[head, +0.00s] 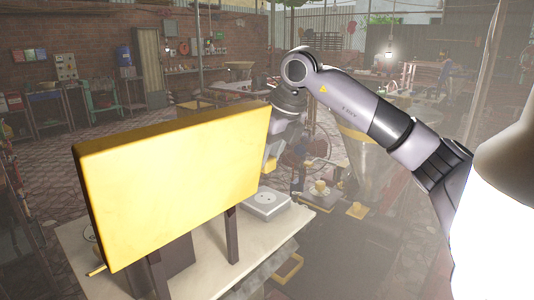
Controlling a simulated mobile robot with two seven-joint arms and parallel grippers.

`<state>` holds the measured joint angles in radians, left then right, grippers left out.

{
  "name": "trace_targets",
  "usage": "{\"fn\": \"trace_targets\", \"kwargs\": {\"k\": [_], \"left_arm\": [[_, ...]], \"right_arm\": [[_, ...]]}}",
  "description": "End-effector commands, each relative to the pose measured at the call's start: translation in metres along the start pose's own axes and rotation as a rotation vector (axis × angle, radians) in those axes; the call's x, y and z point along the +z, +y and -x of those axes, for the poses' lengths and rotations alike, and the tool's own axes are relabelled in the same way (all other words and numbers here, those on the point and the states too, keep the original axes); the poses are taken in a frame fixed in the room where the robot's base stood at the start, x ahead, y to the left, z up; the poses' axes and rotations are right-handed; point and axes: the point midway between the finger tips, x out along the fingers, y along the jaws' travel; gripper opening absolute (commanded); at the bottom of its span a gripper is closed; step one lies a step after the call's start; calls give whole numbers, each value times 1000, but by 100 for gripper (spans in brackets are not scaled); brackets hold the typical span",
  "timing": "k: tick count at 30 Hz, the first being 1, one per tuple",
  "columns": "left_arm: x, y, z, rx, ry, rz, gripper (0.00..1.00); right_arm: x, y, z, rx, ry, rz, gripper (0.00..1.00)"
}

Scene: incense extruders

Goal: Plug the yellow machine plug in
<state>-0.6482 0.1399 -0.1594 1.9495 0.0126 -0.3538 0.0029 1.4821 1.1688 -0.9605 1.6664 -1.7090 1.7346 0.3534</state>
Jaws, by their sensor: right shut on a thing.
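A large yellow panel (175,185), which looks like part of the yellow machine, stands on dark legs on a pale table. My right arm reaches in from the right, and my right gripper (271,152) hangs just beyond the panel's right edge, which partly hides it. The gripper is shut on a small yellow piece (270,165), which appears to be the plug. My left gripper is not in view.
The pale table top (205,262) is bare in front of the panel's legs. A short yellow rod (97,270) sticks out at the panel's lower left. A yellow-framed handle (288,269) is below the table's edge. Other benches stand further back.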

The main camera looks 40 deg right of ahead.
Motion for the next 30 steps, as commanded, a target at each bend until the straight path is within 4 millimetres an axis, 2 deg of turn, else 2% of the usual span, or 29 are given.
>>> {"fn": "trace_targets", "kwargs": {"k": [8, 24, 30], "left_arm": [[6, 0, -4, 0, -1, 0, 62], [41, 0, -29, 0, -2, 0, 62], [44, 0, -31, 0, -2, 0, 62]], "right_arm": [[-3, 0, -8, 0, -1, 1, 6], [-21, 0, -50, -1, 0, 0, 6], [-23, 0, -54, 0, -1, 0, 6]]}}
